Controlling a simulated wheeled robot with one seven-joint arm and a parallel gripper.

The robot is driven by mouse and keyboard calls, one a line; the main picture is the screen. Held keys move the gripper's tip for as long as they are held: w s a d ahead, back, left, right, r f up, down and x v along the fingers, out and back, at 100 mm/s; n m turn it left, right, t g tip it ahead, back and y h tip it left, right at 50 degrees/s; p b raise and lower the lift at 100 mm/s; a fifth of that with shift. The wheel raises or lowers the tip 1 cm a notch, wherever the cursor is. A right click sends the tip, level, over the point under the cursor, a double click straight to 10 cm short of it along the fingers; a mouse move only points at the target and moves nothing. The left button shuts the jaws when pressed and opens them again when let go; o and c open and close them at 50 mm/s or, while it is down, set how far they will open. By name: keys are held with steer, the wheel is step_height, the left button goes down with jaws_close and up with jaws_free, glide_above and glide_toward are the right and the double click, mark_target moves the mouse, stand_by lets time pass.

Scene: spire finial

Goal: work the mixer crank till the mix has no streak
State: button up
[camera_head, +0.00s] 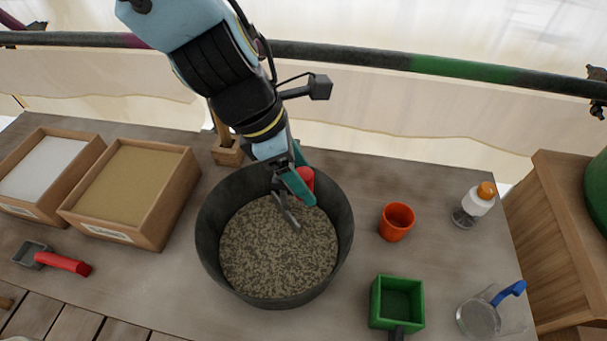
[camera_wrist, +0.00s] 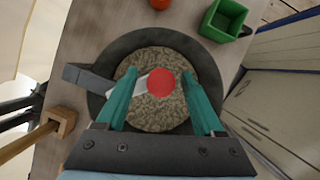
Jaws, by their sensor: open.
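A dark round mixing tub (camera_head: 205,240) stands on the table, filled with a speckled tan and grey mix (camera_head: 270,255). The mix looks mottled, with light and dark flecks. The crank's red knob (camera_head: 305,178) is at the tub's back right, partly hidden by my gripper. A grey metal crank part (camera_head: 286,212) reaches over the mix. My gripper (camera_head: 302,182) is over the tub. In the wrist view its two teal fingers (camera_wrist: 162,100) are spread wide, with the red knob (camera_wrist: 160,84) between them and a gap on each side.
Two wooden boxes, one with white powder (camera_head: 42,168) and one with tan sand (camera_head: 125,182), stand left. A red-handled scoop (camera_head: 62,263) lies before them. An orange cup (camera_head: 396,221), green box (camera_head: 397,302), clear jug (camera_head: 480,318) and orange-capped bottle (camera_head: 478,200) stand right. A wooden block (camera_head: 227,152) is behind the tub.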

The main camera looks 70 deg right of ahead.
steer(key=v, duration=1)
